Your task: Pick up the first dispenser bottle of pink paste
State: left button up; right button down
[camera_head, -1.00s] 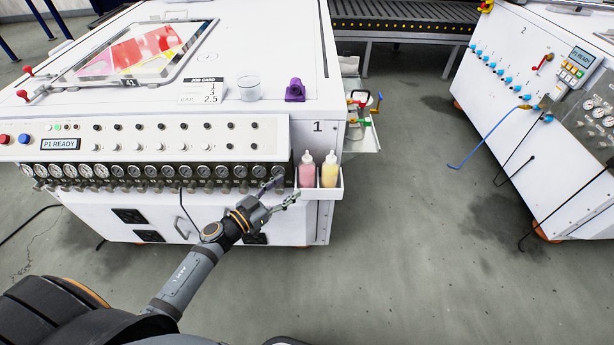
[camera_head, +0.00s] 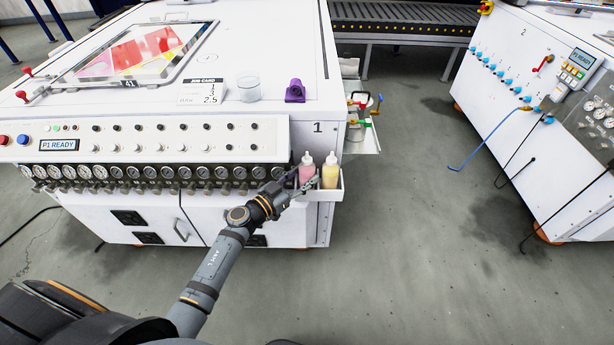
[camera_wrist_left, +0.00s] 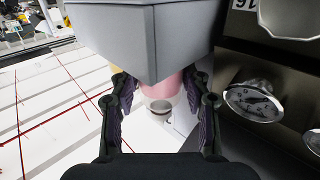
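The pink paste bottle (camera_head: 306,173) stands upright in the left part of a small white tray (camera_head: 321,195) on the corner of cabinet 1. The yellow bottle (camera_head: 330,172) stands just right of it. My left gripper (camera_head: 303,178) is at the pink bottle, with a finger on each side in the head view. In the left wrist view, my gripper's (camera_wrist_left: 163,105) fingers are spread, and the pink bottle (camera_wrist_left: 176,86) shows between and beyond them, partly hidden by the tray (camera_wrist_left: 140,40). Contact cannot be made out. My right gripper is not in view.
A row of pressure gauges (camera_head: 185,173) runs along the cabinet front, close left of my gripper; one gauge (camera_wrist_left: 252,101) is near in the left wrist view. A purple part (camera_head: 295,90) and a clear cup (camera_head: 249,88) stand on the cabinet top.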

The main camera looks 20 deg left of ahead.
pick_arm(q)
jog(key=shift+c, duration=1.2)
jog(key=shift+r, duration=0.1)
